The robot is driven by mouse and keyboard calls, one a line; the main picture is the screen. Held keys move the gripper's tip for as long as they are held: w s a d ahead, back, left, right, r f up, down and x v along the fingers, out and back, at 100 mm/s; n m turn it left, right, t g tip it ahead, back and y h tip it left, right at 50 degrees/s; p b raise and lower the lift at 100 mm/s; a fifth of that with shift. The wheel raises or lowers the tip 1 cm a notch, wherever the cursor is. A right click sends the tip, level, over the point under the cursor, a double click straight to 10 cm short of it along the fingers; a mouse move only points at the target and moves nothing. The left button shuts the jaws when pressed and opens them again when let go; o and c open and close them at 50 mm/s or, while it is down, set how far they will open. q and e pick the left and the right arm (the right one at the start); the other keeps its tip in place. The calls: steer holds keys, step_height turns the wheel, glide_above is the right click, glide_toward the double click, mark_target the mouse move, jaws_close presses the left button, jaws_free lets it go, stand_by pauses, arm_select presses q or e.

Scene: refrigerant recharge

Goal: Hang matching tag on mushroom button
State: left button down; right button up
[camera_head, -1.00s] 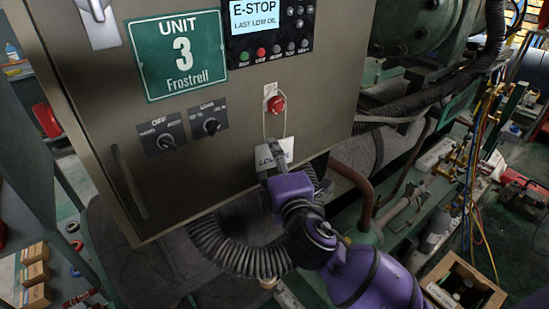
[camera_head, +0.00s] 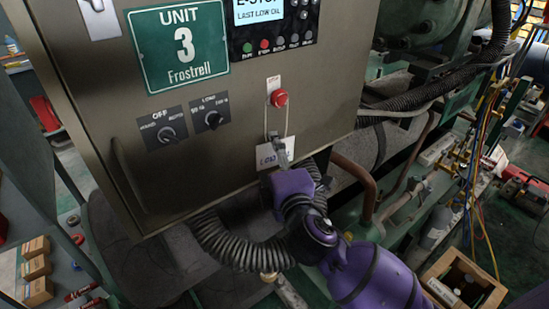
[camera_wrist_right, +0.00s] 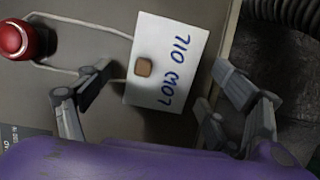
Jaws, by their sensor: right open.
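The red mushroom button (camera_head: 279,98) is on the cabinet front. A white tag (camera_head: 266,157) lettered "LOW OIL" hangs below it on a pale cord loop that runs up to the button. The right wrist view shows the button (camera_wrist_right: 14,40), the cord and the tag (camera_wrist_right: 185,45), with a small brown square on the tag near the cord end. My right gripper (camera_wrist_right: 162,72) is open, its fingers spread to either side of the tag. In the head view my right gripper (camera_head: 277,146) covers part of the tag. My left gripper is out of view.
The cabinet (camera_head: 100,130) carries a green "UNIT 3 Frostrell" plate (camera_head: 180,45), two rotary switches and a display reading "LAST LOW OIL". A ribbed black hose (camera_head: 235,248) curves below it.

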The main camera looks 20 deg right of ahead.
steer(key=shift+s+r, duration=0.1)
steer(key=s, duration=1.2)
steer(key=s+d+f+m+g+h, duration=0.1)
steer(key=s+d+f+m+g, duration=0.35)
steer(key=f, duration=0.35)
steer(key=s+d+f+m+g+h, duration=0.2)
steer(key=s+d+f+m+g, duration=0.1)
steer(key=s+f+m, duration=0.4)
steer(key=s+f+m+g+y, duration=0.1)
steer(key=s+f+m+g, duration=0.25)
steer(key=s+f, duration=0.45)
steer(key=s+f+m+g+y, duration=0.15)
steer(key=s+f+g, duration=0.3)
steer(key=s, duration=0.85)
steer(key=w+a+f+t+y, duration=0.1)
steer(key=w+a+f+t, duration=0.3)
steer(key=w+f, duration=0.5)
steer(key=shift+f+m+t+p, duration=0.2)
steer(key=shift+m+t+p, duration=0.25)
steer(key=shift+t, duration=0.9)
